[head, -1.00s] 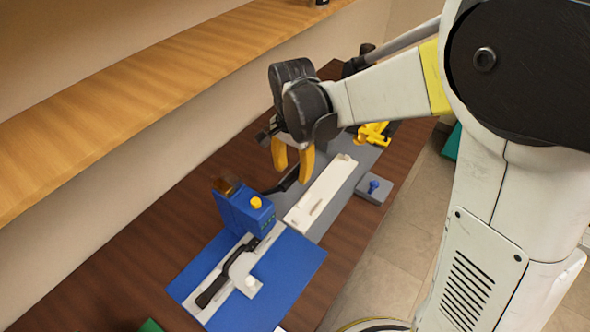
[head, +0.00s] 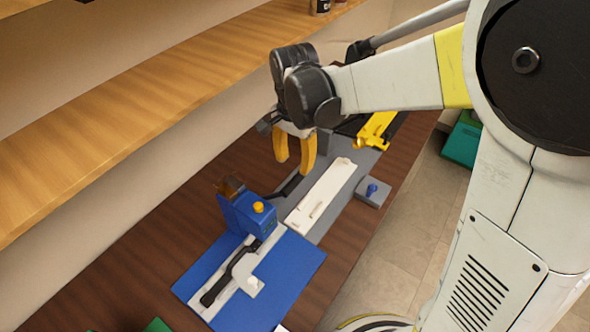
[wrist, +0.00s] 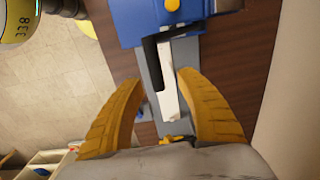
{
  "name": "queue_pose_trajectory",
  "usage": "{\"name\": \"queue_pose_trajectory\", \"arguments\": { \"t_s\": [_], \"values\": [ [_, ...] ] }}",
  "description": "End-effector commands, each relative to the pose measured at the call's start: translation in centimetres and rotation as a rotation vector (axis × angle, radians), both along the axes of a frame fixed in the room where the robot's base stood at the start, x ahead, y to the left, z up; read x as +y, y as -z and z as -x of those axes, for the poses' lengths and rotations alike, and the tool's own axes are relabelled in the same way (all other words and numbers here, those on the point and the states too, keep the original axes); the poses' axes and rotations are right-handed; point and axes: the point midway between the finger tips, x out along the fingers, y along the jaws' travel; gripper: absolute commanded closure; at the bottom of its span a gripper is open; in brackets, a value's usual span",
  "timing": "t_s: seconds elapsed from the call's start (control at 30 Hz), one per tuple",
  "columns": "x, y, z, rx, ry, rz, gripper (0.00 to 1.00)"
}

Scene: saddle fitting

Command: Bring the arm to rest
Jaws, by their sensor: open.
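My gripper (head: 294,150) has yellow fingers that stand apart with nothing between them. It hangs above the workbench, over the grey plate behind the blue device. In the wrist view my gripper (wrist: 160,115) is also open and empty. The long white block (wrist: 168,88) shows past the fingers in the wrist view. My arm reaches in from the right of the head view.
A blue device with a yellow knob (head: 258,207) stands by a blue mat (head: 300,262) holding a white fixture and black handle. A grey block with a blue knob (head: 372,190) and a yellow clamp (head: 376,131) are nearby. A wooden shelf (head: 150,95) runs along the wall.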

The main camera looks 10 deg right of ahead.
Motion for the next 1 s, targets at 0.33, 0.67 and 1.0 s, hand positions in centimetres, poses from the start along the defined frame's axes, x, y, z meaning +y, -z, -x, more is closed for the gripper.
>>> {"name": "queue_pose_trajectory", "arguments": {
  "t_s": [0.33, 0.67, 1.0],
  "values": [
    [-0.7, 0.3, 0.6, -0.025, -0.03, -0.005, 0.57],
    [-6.2, 2.9, 6.5, -0.289, -0.353, 0.017, 0.57],
    [-10.3, 8.8, 12.7, -0.54, -0.678, 0.183, 0.57]
  ]
}}
